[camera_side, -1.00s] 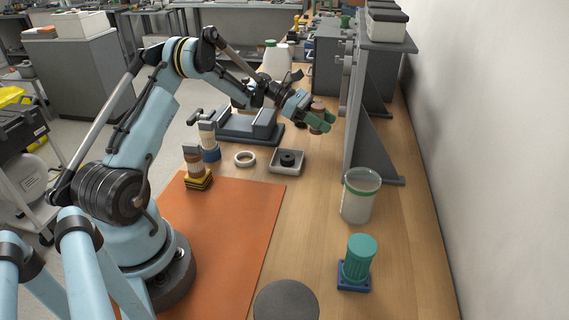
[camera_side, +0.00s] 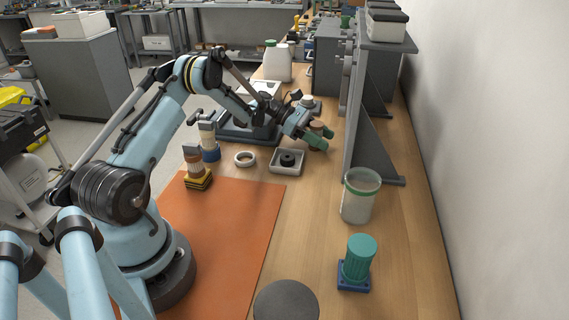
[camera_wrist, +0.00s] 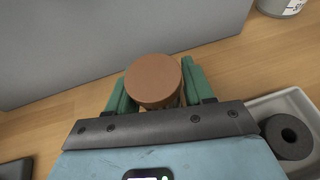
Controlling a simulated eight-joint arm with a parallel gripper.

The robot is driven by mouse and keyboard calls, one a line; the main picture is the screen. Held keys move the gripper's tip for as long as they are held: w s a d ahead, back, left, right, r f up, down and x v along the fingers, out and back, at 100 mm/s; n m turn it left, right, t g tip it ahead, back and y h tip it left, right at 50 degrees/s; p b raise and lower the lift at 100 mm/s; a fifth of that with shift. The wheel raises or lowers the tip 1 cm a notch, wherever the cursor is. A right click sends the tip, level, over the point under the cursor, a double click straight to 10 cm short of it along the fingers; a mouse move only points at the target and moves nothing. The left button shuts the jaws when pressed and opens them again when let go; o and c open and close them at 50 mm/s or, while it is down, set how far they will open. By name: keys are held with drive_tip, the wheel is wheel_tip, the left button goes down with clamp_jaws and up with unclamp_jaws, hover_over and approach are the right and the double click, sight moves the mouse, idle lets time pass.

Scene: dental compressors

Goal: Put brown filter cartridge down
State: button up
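The brown filter cartridge (camera_wrist: 153,80) shows as a round brown end between the green fingers in the wrist view. My gripper (camera_wrist: 158,88) appears shut on it, with one finger along each side. In the side view, my gripper (camera_side: 321,138) is low over the wooden bench, left of the grey upright panel, with the cartridge (camera_side: 317,126) between its fingers. The cartridge's lower part is hidden, and I cannot tell whether it touches the bench.
A grey tray (camera_side: 276,167) with a black ring (camera_side: 288,159) lies close by, with a white ring (camera_side: 245,158) beside it. The grey panel (camera_side: 359,130) stands to the right. A green-rimmed canister (camera_side: 358,205) and teal cartridge (camera_side: 359,256) stand nearer. Bench between tray and canister is clear.

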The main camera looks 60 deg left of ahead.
sight(312, 130)
drive_tip(key=shift+o, duration=1.3)
drive_tip(key=shift+s+a+r, duration=0.2)
drive_tip(key=shift+a, duration=0.2)
drive_tip(key=shift+v, duration=1.2)
wheel_tip(312, 130, up, 6)
drive_tip(key=shift+d+f, duration=0.15)
drive_tip(key=shift+r, duration=0.6)
drive_tip(key=shift+r, duration=0.1)
